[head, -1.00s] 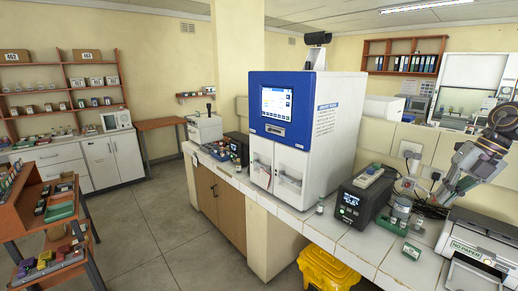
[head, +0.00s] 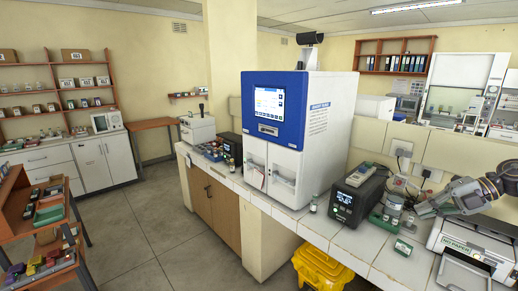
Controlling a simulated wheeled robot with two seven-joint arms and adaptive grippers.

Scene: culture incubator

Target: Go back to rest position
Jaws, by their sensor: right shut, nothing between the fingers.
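My right arm comes in from the right edge, low over the bench. Its gripper (head: 426,209) is shut and empty, pointing left beside the small containers near the printer. The blue and white incubator cabinet (head: 296,140) stands on the bench in the middle, doors shut, with a lit screen. My left gripper is not in view.
A black device with a lit display (head: 356,196) stands right of the cabinet. A printer marked NO PAPER (head: 470,244) is below my right arm. A small green-and-white box (head: 403,247) lies in front. A yellow bin (head: 318,270) stands below.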

